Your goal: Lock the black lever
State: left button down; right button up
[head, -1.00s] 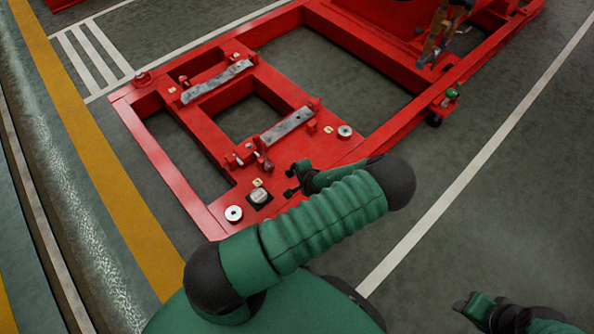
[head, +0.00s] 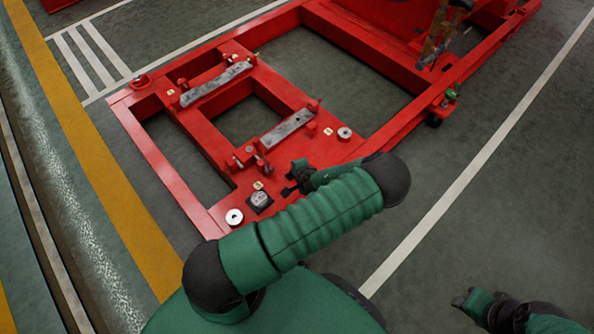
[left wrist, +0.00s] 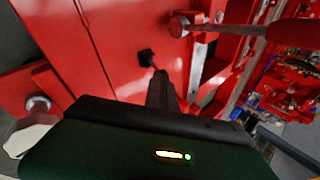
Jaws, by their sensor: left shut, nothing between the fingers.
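My left gripper (head: 290,182) is shut and empty, over the near right part of the red frame's end plate. In the left wrist view its dark fingers (left wrist: 162,92) point at the red surface. A small black block with a thin metal rod (left wrist: 147,58) shows just beyond the fingertips; I cannot tell whether they touch. A dark upright lever-like part (head: 262,163) stands at the near end of a grey metal bar, left of the gripper. I cannot tell for sure which part is the black lever. My right gripper (head: 463,300) is low at the right, over bare floor.
The red pumpset frame (head: 160,160) has two grey bars (head: 287,130), round metal discs (head: 233,217) and a square black-based knob (head: 260,200). A dark red rod (left wrist: 270,30) crosses the top of the left wrist view.

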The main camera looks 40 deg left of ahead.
pick_arm(q)
jog(key=a+r+h+p, duration=0.1)
jog(key=p, duration=0.1)
jog(key=a+h+p, duration=0.1)
jog(key=a+p, duration=0.1)
jog(key=p, duration=0.1)
jog(key=a+r+h+p, duration=0.1)
jog(key=h+p, duration=0.1)
jog(key=p, duration=0.1)
jog(key=shift+w+a+r, duration=0.2)
jog(key=shift+r, duration=0.1)
dwell(0.5)
jog(key=shift+p, duration=0.3)
